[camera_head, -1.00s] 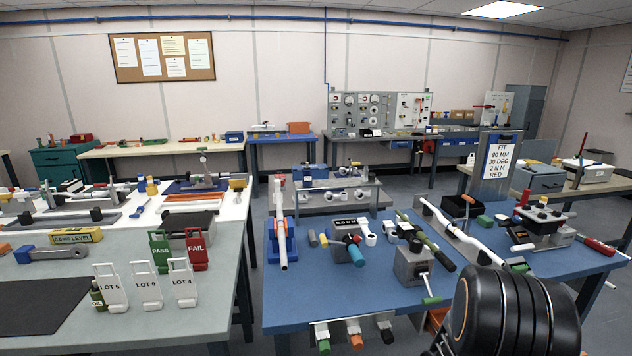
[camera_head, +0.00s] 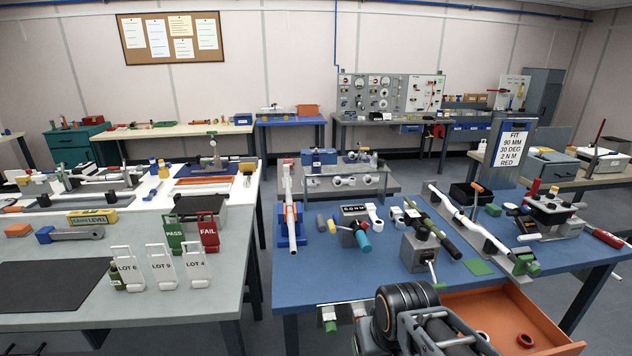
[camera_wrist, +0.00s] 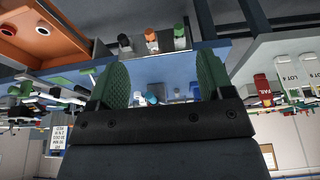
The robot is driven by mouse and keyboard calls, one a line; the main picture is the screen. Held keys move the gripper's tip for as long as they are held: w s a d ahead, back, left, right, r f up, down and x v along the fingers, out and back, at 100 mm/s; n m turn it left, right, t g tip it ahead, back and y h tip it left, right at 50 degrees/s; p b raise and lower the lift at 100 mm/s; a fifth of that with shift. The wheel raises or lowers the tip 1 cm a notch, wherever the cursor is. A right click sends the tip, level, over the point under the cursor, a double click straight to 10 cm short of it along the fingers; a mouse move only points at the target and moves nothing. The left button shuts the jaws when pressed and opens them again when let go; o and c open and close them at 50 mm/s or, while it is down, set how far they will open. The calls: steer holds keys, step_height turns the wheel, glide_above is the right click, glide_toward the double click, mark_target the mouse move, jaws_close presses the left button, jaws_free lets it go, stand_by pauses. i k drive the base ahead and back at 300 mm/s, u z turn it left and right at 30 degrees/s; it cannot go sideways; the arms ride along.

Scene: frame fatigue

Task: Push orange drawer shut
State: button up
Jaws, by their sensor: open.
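The orange drawer (camera_head: 498,308) stands pulled out below the front right of the blue table, with a red ring in it. Its left part is hidden behind my arm in the head view. In the wrist view, which is upside down, the drawer (camera_wrist: 65,48) shows at the upper left, beyond and to one side of my gripper. My gripper (camera_wrist: 162,78) has its two green-padded fingers wide apart with nothing between them. No contact with the drawer shows. In the head view my fingertips cannot be made out.
The blue table (camera_head: 345,272) carries several fixtures, rods and a grey block with a lever (camera_head: 420,252). Small coloured handles (camera_head: 329,322) stick out at its front edge. A grey table (camera_head: 190,305) with LOT tags stands to the left, across a floor gap.

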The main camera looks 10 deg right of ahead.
mark_target(503, 311)
steer(key=z, duration=2.05)
steer(key=k, duration=0.4)
steer(key=u, duration=0.65)
steer(key=i, duration=0.95)
steer(key=z, duration=0.65)
